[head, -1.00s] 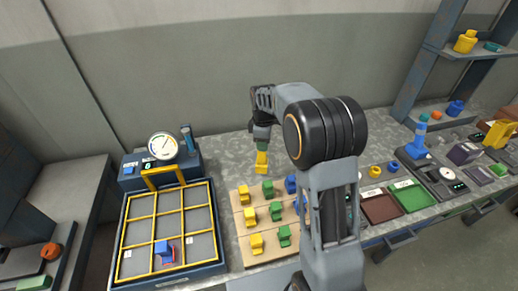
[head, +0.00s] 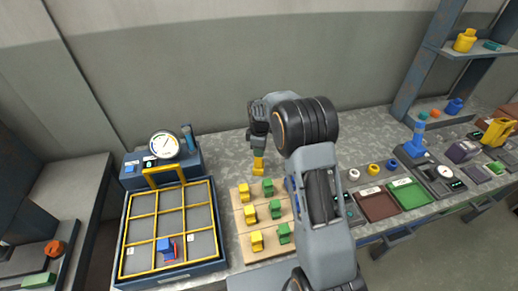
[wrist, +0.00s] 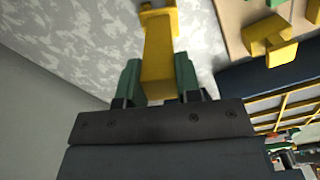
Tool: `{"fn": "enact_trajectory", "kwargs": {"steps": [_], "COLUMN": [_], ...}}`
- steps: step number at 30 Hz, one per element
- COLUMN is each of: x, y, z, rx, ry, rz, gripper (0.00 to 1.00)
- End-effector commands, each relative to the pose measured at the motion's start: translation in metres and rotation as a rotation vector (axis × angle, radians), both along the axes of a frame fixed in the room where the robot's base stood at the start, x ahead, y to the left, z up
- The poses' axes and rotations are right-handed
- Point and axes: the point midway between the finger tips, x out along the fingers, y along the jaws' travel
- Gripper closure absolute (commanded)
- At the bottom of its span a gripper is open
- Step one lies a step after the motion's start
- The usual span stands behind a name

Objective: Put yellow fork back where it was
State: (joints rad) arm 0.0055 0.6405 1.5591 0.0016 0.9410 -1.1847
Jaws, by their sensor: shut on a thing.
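The yellow fork (head: 258,166) is in my gripper (head: 258,152), above the grey bench just behind the wooden board (head: 239,218). In the wrist view the yellow fork (wrist: 159,55) sits between the two green fingertips of my gripper (wrist: 160,80), which are shut on it. Its far end points away from the gripper, toward the top of that view. Other yellow pieces (head: 249,212) stand in the left column of the board, with green pieces (head: 270,206) beside them. My arm covers the right part of the board.
A blue tray with a yellow grid (head: 124,227) lies left of the board and holds a blue and red piece (head: 165,248). A gauge (head: 165,145) stands behind it. Brown (head: 377,205) and green (head: 409,195) trays are to the right. The bench behind the board is clear.

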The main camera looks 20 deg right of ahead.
Motion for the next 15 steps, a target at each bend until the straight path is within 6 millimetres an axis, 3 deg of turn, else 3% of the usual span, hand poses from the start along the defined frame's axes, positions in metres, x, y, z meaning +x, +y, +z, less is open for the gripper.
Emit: {"fn": "enact_trajectory", "kwargs": {"steps": [5, 6, 15], "x": [0.0001, 0.0, -0.0001], "y": [0.0, -0.0001, -0.0001], "z": [-0.0033, -0.004, -0.0029], "rx": [0.0, 0.0, 0.0], "ry": [0.0, 0.0, 0.0], "rz": [0.0, 0.0, 0.0], "gripper": [1.0, 0.68, 0.43]}}
